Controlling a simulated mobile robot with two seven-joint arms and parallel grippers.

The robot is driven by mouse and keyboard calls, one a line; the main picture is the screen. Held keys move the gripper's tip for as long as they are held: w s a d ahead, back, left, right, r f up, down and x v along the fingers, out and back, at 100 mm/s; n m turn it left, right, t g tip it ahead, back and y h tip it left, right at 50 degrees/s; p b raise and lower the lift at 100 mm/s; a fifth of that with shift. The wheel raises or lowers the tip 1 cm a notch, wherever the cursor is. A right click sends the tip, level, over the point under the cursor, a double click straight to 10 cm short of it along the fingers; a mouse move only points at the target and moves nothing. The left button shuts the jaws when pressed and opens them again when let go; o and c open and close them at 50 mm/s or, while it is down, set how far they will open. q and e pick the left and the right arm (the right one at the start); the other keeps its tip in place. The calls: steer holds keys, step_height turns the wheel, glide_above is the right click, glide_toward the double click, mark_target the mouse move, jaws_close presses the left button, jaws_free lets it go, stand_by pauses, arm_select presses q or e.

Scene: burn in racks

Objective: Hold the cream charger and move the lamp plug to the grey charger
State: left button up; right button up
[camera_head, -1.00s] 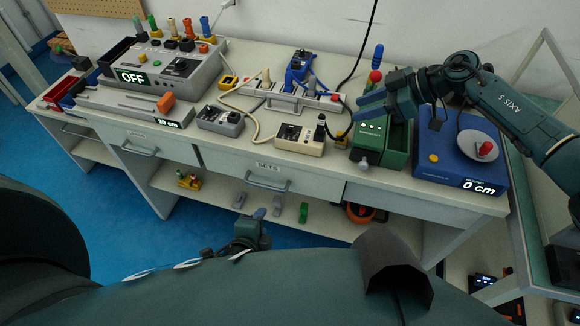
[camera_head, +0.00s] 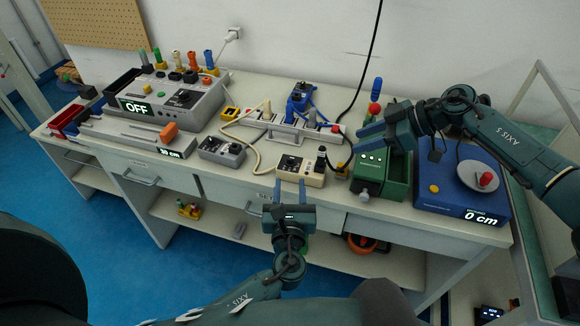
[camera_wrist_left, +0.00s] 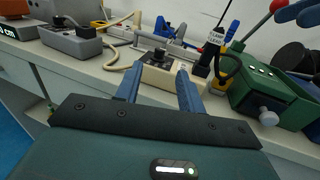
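The cream charger (camera_head: 313,179) lies near the table's front edge; it also shows in the left wrist view (camera_wrist_left: 156,77). A black plug (camera_head: 321,158) stands upright at its right end, with a black cable; in the left wrist view the plug (camera_wrist_left: 209,50) carries a white label. The grey charger (camera_head: 222,151) lies to the left, also in the left wrist view (camera_wrist_left: 70,42). My left gripper (camera_head: 290,183) is open and empty, its fingers pointing at the cream charger's front. My right gripper (camera_head: 358,137) appears open, its fingers pointing left, right of the plug, apart from it.
A green box (camera_head: 370,172) stands right of the cream charger, under my right gripper. A power strip (camera_head: 290,128) with several plugs lies behind. A cream cable (camera_head: 256,150) runs between the chargers. A blue scale (camera_head: 448,203) stands right, a grey OFF unit (camera_head: 150,88) left.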

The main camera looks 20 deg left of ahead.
mark_target(290, 162)
arm_select(q)
steer(key=x, duration=0.9)
steer(key=shift+w+a, duration=0.15)
steer(key=shift+w, duration=0.25)
steer(key=shift+c, duration=0.6)
jaws_close()
stand_by(0.4)
